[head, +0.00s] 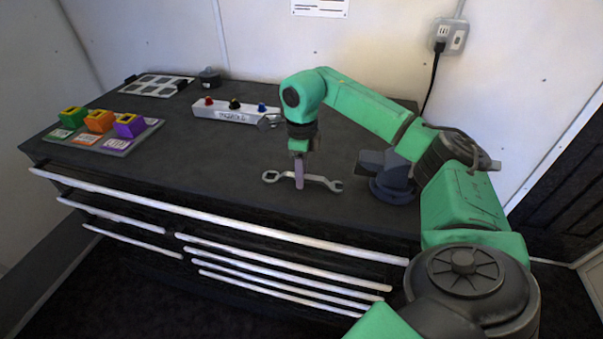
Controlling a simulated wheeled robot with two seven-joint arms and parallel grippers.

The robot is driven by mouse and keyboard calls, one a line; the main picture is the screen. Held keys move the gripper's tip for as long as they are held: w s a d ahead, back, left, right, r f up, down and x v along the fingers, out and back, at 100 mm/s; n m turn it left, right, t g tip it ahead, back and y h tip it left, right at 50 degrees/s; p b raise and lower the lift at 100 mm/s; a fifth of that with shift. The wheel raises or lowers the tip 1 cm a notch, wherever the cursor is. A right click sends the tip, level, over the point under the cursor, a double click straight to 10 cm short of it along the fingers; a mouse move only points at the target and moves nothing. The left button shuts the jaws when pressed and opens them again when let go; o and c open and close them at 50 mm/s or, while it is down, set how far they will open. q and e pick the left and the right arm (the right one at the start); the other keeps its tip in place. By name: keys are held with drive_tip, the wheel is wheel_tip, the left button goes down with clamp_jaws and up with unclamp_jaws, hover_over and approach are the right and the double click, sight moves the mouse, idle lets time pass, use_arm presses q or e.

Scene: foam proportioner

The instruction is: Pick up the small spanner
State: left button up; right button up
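A silver spanner (322,180) lies across the dark worktop near its front edge, with a ring at its left end and an open jaw at its right end. My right gripper (299,179) points down at the middle of this spanner. Its finger covers part of the handle, and the gap between the fingers is not visible, so I cannot tell whether it grips. My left gripper is not in view.
A white box with red, black and blue knobs (232,114) stands behind. Green, orange and purple blocks (99,121) sit on a labelled board at left. A dark blue-grey vice-like device (388,178) stands close right of the spanner. The worktop's left middle is clear.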

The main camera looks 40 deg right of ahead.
clamp_jaws()
drive_tip(key=shift+r, duration=0.2)
wheel_tip(320, 180, up, 20)
drive_tip(key=p, duration=0.7)
drive_tip(key=shift+p, duration=0.4)
drive_tip(key=shift+c, duration=2)
unclamp_jaws()
drive_tip(key=shift+w, duration=0.1)
clamp_jaws()
